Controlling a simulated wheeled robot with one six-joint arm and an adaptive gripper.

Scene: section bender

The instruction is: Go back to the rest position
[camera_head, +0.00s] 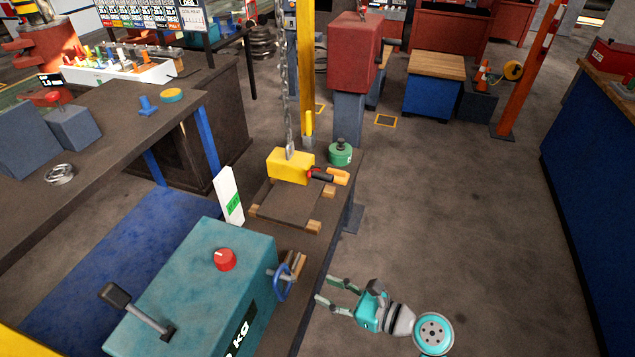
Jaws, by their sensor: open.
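My gripper (333,292) is at the lower middle of the head view, with its teal body and grey wrist to the right of the fingers. Its two dark fingers are spread apart and hold nothing. It points left, just right of the blue handwheel (283,282) on the teal machine box (205,290). I cannot tell whether a fingertip touches the bench edge. The teal box has a red knob (224,259) and a black-handled lever (137,309).
A yellow block (290,166) hangs on a chain above a wooden-cornered plate (288,203). A green weight (340,153) and an orange-black tool (329,176) are beside it. A blue cabinet (590,200) stands right. The floor (465,210) between is open.

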